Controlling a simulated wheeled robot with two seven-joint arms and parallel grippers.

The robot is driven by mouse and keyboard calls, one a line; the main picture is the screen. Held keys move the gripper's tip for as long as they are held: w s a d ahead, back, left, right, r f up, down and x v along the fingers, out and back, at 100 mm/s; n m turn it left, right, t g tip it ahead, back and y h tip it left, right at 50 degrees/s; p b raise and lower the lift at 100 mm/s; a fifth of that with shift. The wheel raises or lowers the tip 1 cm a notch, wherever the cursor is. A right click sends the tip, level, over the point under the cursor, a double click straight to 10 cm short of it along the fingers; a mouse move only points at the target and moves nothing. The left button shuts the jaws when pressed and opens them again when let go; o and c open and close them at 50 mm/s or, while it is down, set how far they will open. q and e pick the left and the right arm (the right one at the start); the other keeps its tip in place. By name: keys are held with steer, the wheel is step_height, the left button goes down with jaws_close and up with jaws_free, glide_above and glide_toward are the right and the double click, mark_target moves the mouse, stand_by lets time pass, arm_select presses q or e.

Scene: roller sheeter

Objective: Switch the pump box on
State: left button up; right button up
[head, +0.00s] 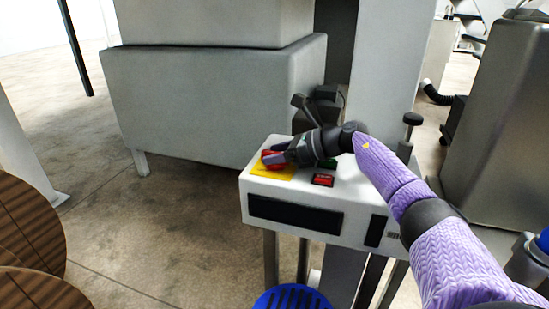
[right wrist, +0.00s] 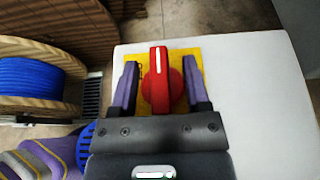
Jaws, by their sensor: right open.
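The pump box (head: 294,219) is a white box on legs, with a dark panel on its front. On its top left is a red rotary switch (head: 272,160) on a yellow plate (head: 262,172). In the right wrist view the red switch (right wrist: 160,78) has a white line on its handle, which points straight up the picture. My right gripper (head: 272,154) is at the switch. Its two purple fingers stand open on either side of the red handle, with yellow plate showing between them and it. My left gripper is not in view.
A red rocker (head: 323,180) and a green button (head: 327,164) sit on the box top, right of the switch. A large grey cabinet (head: 200,105) stands behind. Wooden spools (head: 28,225) are at left, one with blue cable (right wrist: 30,78).

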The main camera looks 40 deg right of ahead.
steer(key=shift+w+a, duration=0.1)
steer(key=shift+w, duration=0.05)
steer(key=shift+c, duration=0.6)
jaws_close()
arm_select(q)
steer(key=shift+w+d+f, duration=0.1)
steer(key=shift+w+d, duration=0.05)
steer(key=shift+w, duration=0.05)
